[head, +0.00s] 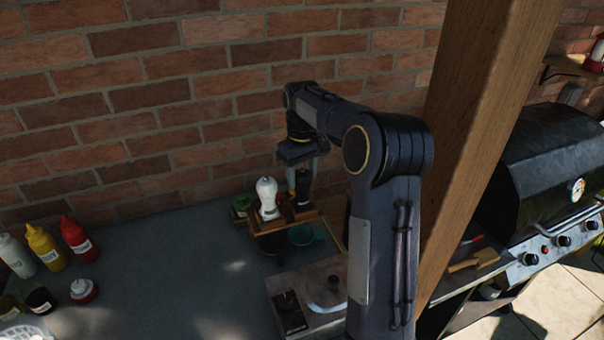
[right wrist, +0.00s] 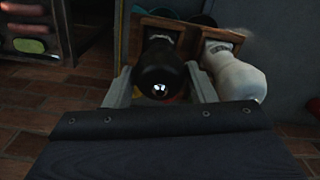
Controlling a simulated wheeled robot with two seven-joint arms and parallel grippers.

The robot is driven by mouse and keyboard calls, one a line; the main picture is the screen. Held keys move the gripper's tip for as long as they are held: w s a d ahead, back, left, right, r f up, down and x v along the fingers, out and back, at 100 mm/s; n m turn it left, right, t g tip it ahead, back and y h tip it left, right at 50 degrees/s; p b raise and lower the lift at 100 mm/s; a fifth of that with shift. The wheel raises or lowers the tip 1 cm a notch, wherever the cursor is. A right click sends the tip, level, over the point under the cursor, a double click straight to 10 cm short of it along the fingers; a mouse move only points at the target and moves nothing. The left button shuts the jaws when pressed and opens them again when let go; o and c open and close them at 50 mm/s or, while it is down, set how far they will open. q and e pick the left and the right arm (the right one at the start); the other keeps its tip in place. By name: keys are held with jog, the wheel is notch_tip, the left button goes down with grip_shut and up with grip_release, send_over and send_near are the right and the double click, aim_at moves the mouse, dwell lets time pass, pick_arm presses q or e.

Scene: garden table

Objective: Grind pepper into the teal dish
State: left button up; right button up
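A black pepper mill (head: 303,188) stands in a small wooden rack (head: 266,228) beside a white mill (head: 267,195). In the right wrist view the black mill (right wrist: 162,70) lies between the fingers of my right gripper (right wrist: 161,88), with small gaps showing on both sides. The fingers are open around it. In the head view my right gripper (head: 304,170) comes down over the black mill from above. The teal dish (head: 301,236) sits low in front of the rack, partly hidden by it. My left gripper is not in view.
A dark dish (head: 270,248) is beside the teal one. A boxy device (head: 305,295) stands nearer on the grey table (head: 170,265). Sauce bottles (head: 76,238) are at the left. A wooden post (head: 485,120) and a grill (head: 550,165) are at the right. The table's middle is clear.

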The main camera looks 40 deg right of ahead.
aim_at(302, 172)
jog(key=o, duration=0.4)
jog(key=shift+c, duration=0.2)
notch_tip(302, 172, up, 8)
jog(key=shift+f+b, duration=0.1)
jog(key=shift+b, duration=0.2)
dwell(0.3)
